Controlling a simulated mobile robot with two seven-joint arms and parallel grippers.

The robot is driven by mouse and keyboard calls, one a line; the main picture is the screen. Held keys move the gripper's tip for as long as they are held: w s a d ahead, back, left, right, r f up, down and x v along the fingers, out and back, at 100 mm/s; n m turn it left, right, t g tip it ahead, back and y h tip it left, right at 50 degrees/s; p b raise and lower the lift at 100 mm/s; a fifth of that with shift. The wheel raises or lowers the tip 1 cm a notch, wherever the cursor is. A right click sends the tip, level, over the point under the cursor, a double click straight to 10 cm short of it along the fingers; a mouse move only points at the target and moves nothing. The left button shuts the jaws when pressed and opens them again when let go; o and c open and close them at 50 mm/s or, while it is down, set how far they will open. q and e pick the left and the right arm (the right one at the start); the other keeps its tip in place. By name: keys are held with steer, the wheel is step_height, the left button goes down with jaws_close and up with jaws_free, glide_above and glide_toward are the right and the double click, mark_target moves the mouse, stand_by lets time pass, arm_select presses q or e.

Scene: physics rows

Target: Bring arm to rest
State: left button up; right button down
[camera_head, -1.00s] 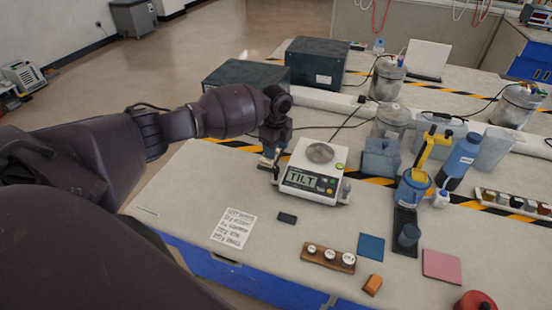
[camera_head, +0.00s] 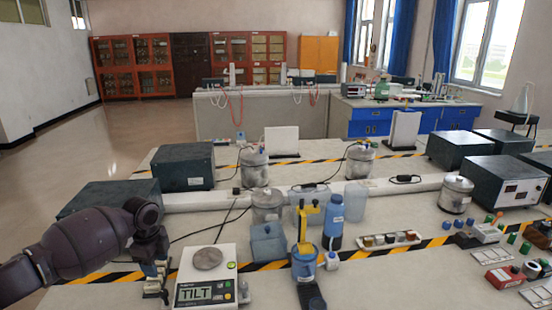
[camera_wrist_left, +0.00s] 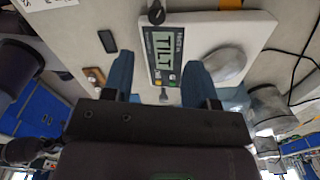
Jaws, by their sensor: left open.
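My left arm comes in from the left in the head view. Its gripper (camera_head: 155,280) points down just left of the white balance (camera_head: 207,282). In the left wrist view the two blue fingers (camera_wrist_left: 160,80) stand apart with nothing held between them. The balance (camera_wrist_left: 176,58) shows there beyond the fingertips, with its display reading TILT. I cannot tell whether a finger touches it. A round metal pan (camera_head: 208,258) sits on top of the balance. My right gripper is in neither view.
Metal canisters (camera_head: 253,168) and dark boxes (camera_head: 183,167) stand behind. A small dark block (camera_wrist_left: 110,37) lies near the balance. Open floor (camera_head: 110,155) lies to the left.

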arm_select(q)
steer(key=w+d+r+n+t, duration=0.4)
steer(key=w+d+r+t, duration=0.1)
steer(key=w+d+t, duration=0.15)
steer(key=s+d+f+n+t+h, duration=0.35)
steer(key=s+d+n+t, duration=0.2)
steer(key=d, duration=0.45)
steer(key=s+a+f+n+y, duration=0.1)
steer(key=s+f, duration=0.4)
steer(key=s, duration=0.5)
steer(key=s+a+f+n+y, duration=0.1)
steer(key=s+a+f+n, duration=0.2)
steer(key=s+f, duration=0.3)
steer(key=s+a+f+n+y+b, duration=0.1)
steer(key=s+f, duration=0.4)
steer(key=s, duration=1)
steer(key=a+n, duration=0.1)
steer(key=n, duration=0.1)
steer(key=shift+a+f+n+g+y, duration=0.2)
steer(key=shift+f+n+g+y, duration=0.05)
steer(key=shift+n+g+y, duration=0.1)
